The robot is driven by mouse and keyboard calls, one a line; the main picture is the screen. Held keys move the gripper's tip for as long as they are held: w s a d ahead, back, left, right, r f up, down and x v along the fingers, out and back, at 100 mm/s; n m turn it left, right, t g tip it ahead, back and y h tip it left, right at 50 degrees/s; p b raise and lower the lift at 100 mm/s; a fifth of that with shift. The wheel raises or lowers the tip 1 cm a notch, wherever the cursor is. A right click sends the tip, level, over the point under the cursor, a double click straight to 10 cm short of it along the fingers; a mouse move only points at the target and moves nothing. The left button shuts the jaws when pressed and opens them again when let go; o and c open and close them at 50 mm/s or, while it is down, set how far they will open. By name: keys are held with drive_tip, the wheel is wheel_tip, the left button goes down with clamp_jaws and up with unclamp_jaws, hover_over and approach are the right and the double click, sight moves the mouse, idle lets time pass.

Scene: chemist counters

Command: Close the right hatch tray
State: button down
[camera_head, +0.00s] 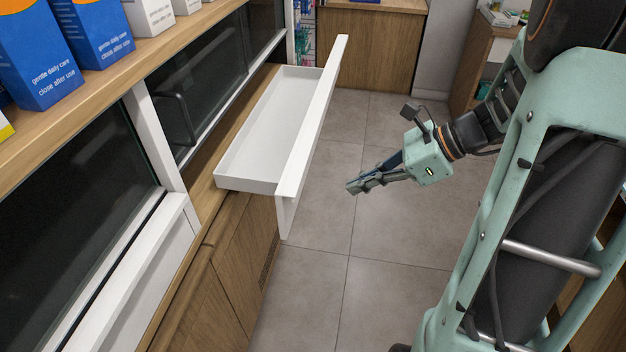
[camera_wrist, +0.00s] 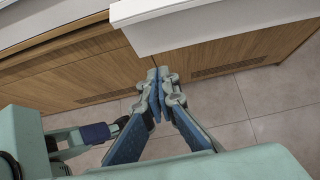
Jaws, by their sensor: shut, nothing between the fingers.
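The hatch tray (camera_head: 256,135) is a white, empty drawer-like tray. It sticks out from the counter in the head view, with its tall white front panel (camera_head: 314,122) facing the aisle. In the wrist view the white front panel (camera_wrist: 200,22) crosses the top of the picture. My gripper (camera_head: 351,188) is to the right of the front panel in the head view, apart from it. Its fingers (camera_wrist: 158,78) are together and empty in the wrist view, with the wooden cabinet front behind them.
A wooden counter (camera_head: 171,297) with dark glass hatches (camera_head: 210,85) runs along the left. Blue boxes (camera_head: 98,30) stand on the shelf above. Grey tiled floor (camera_head: 385,250) is open in the aisle. A wooden cabinet (camera_head: 372,50) stands at the far end.

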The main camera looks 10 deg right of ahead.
sight(291, 204)
drive_tip(key=shift+w+a+r+x, duration=0.1)
drive_tip(key=shift+a+r+x, duration=0.25)
drive_tip(key=shift+x, duration=1.8)
drive_tip(key=shift+w+a+r+x, duration=0.1)
drive_tip(key=shift+a+r+x, duration=0.15)
drive_tip(key=shift+x, duration=1.9)
drive_tip(key=shift+a+r+x, duration=0.25)
drive_tip(key=shift+r+x, duration=0.15)
drive_tip(key=shift+x, duration=1.75)
drive_tip(key=w+a, duration=0.3)
drive_tip(key=a, duration=0.7)
drive_tip(key=w+a, duration=0.3)
drive_tip(key=a, duration=0.7)
drive_tip(key=shift+w+a, duration=0.3)
drive_tip(key=shift+r, duration=0.2)
